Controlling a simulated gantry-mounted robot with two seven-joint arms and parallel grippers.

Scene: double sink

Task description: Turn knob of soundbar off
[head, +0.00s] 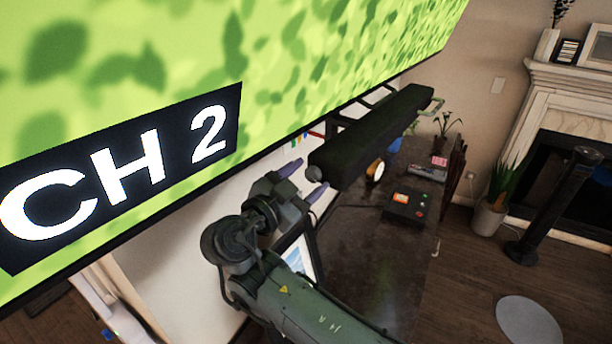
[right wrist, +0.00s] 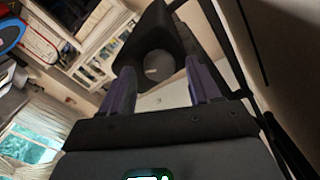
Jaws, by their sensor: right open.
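The soundbar (head: 372,132) is a long black bar below the large screen. Its round grey knob (head: 314,173) is on the near end. In the right wrist view the soundbar's end (right wrist: 158,32) faces the camera, and the knob (right wrist: 158,65) shows as a round grey disc with a light mark. My right gripper (head: 308,178) is open, its purple fingers pointing at that end. In the right wrist view its fingers (right wrist: 163,85) stand left and right of the knob with gaps on both sides; contact is not visible. My left gripper is not in view.
The large green screen (head: 300,50) reading CH 2 hangs just above. Below is a dark cabinet top (head: 370,240) with a black box with buttons (head: 405,205) and a small round clock-like object (head: 376,170). A potted plant (head: 492,212) stands on the floor at right.

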